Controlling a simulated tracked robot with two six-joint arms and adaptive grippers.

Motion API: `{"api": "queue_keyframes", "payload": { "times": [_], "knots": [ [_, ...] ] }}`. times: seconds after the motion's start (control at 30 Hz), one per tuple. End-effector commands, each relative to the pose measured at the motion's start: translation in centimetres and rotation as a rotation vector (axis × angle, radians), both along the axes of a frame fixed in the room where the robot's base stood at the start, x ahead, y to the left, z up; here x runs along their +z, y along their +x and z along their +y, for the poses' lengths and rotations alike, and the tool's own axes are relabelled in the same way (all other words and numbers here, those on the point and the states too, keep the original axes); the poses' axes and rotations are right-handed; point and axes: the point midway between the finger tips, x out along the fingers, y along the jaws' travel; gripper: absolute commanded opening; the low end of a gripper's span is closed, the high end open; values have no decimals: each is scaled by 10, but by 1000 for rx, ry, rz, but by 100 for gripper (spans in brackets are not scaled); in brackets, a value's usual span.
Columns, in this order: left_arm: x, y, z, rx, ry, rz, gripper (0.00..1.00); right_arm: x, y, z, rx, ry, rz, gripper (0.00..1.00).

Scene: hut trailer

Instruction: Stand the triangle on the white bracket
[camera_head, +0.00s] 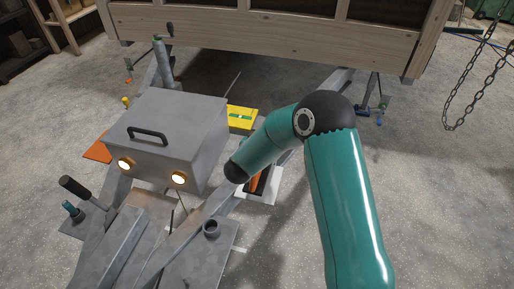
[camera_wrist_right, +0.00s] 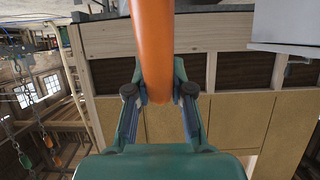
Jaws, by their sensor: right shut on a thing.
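My right gripper (camera_wrist_right: 159,94) is shut on an orange bar-like piece (camera_wrist_right: 152,40), apparently part of the triangle, whose full shape is out of frame in the wrist view. In the head view my teal right arm comes in from the right and hides the gripper. A dark and orange piece (camera_head: 259,182) shows just below the arm's end; I cannot tell whether it is the held piece. A pale flat piece (camera_head: 268,197) lies around it, possibly the white bracket, mostly hidden. My left gripper is not in view.
A grey metal box (camera_head: 170,125) with a black handle and two lit lamps stands on the trailer drawbar (camera_head: 180,245). A yellow level (camera_head: 240,118) lies behind it, and an orange flat piece (camera_head: 97,149) at its left. A chain (camera_head: 470,90) hangs at right. The wooden hut (camera_head: 270,30) closes off the back.

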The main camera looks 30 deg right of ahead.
Motion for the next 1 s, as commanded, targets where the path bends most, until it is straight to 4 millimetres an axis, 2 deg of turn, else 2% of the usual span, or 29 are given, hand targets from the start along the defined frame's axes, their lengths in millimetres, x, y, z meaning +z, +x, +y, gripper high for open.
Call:
{"api": "queue_keyframes", "payload": {
  "times": [0.27,0.57,0.87,0.9,1.0],
  "knots": [
    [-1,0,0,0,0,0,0,-36,0,0,1,-1,1,0],
    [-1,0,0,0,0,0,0,-39,0,0,1,-1,-2,0],
    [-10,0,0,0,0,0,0,-48,1,0,1,-1,0,0],
    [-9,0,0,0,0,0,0,-48,0,1,1,0,0,25],
    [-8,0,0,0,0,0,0,-48,0,1,1,0,1,41]
  ]
}}
